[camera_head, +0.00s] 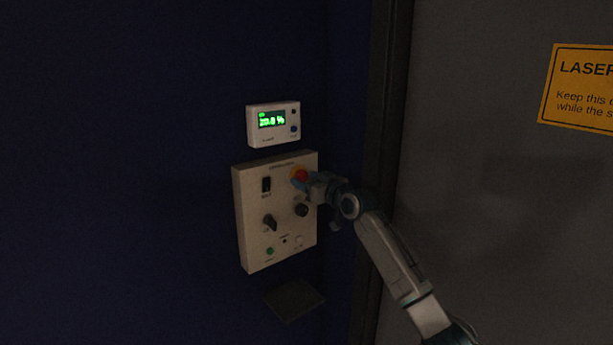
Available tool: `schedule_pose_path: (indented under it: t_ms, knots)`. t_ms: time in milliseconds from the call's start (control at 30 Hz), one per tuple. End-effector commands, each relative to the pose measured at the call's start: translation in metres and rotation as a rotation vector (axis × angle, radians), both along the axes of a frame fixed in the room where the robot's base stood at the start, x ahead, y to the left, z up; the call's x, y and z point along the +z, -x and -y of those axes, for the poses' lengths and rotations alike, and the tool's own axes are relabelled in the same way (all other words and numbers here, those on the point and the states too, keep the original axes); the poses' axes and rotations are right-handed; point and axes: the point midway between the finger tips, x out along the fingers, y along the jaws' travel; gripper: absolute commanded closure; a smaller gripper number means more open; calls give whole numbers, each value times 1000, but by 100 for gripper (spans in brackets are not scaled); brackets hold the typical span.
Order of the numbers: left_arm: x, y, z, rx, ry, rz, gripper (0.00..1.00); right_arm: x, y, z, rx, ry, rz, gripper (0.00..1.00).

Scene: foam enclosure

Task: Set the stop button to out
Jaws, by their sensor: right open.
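The stop button (301,175) is a red mushroom head on an orange-yellow surround, at the upper right of the beige control panel (248,215) on the dark blue wall. My right gripper (303,183) is open, its fingertips at the button's lower right edge, partly covering it. I cannot tell whether the fingers touch the button. Whether the button is in or out is too small to tell. My left gripper is not in view.
The panel also bears a black rocker switch (266,185), a selector knob (269,222), a dark round knob (301,210) and a green light (270,251). A lit display box (272,139) hangs above. A dark shelf (294,299) juts out below. A grey door (500,200) stands right.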

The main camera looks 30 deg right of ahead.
Motion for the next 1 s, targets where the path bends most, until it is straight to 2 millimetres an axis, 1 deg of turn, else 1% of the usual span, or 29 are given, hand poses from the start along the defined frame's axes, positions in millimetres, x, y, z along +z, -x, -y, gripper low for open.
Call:
schedule_pose_path:
  t_ms: [33, 133, 400, 467, 500, 567, 700, 733, 867, 1000]
  knots:
    - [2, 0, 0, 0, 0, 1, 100, 1, -4, -1, 1, -3, 1, 41]
    - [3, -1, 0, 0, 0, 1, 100, 0, -8, -1, 1, 0, 0, 41]
    - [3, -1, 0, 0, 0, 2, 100, 0, -9, -1, 0, 1, 0, 41]
    - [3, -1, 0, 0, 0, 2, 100, 0, -9, -1, 0, 1, 0, 51]
    - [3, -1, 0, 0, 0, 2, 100, 0, -9, -1, 0, 1, 0, 59]
    - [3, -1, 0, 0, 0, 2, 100, 0, -9, -1, 0, 1, 0, 70]
    - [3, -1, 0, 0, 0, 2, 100, 0, -9, -1, 0, 1, 0, 98]
    - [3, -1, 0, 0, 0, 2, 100, 0, -9, -1, 0, 1, 0, 100]
    - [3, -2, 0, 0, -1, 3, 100, -1, -7, -1, 0, 2, 0, 100]
    - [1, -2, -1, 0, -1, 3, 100, -1, 6, 1, 0, 4, -1, 100]
